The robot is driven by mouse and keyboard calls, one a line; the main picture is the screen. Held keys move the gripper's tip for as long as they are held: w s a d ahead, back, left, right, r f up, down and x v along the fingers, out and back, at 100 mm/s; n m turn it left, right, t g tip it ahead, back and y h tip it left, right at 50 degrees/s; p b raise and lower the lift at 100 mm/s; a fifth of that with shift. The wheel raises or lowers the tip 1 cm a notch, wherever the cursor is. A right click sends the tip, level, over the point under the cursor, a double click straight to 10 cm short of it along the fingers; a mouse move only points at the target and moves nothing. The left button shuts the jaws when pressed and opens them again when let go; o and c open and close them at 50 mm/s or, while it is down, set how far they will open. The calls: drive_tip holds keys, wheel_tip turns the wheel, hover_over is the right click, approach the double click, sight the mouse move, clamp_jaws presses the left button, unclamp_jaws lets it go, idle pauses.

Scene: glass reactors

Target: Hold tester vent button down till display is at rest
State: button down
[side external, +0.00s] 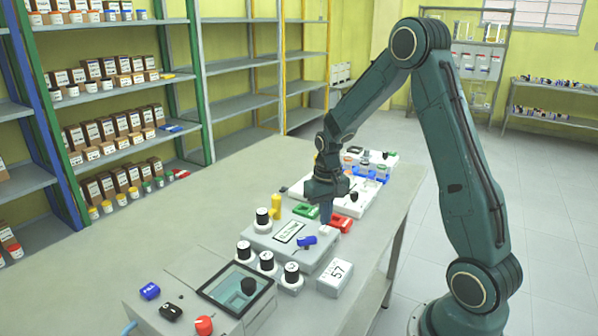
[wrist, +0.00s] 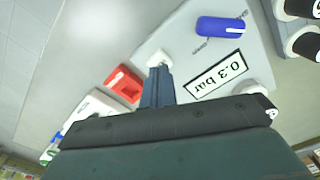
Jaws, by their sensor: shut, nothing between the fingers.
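The tester (side external: 268,240) is a light grey box on the bench with a white display (side external: 289,233) and a blue knob (side external: 306,241) on top. In the wrist view its display (wrist: 215,75) appears turned around and reads 0.3 bar; the blue knob (wrist: 222,27) lies above it. My gripper (side external: 327,222) points down, shut and empty, at the tester's far right corner. In the wrist view my fingertips (wrist: 159,70) are at a white button (wrist: 154,56), partly hidden behind them. I cannot tell whether they touch or press it.
Red (side external: 341,225) and green (side external: 306,210) blocks sit just beyond the tester. Black-capped knobs (side external: 267,262), a white box marked 57 (side external: 336,277) and a glass-topped unit (side external: 237,287) stand nearer. The bench's left side (side external: 150,225) is clear.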

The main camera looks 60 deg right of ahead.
sight(325, 229)
drive_tip(key=shift+f, duration=0.75)
drive_tip(key=shift+f, duration=0.35)
drive_tip(key=shift+r, duration=1.1)
drive_tip(key=shift+r, duration=0.1)
drive_tip(key=shift+r, duration=2.35)
drive_tip(key=shift+r, duration=0.1)
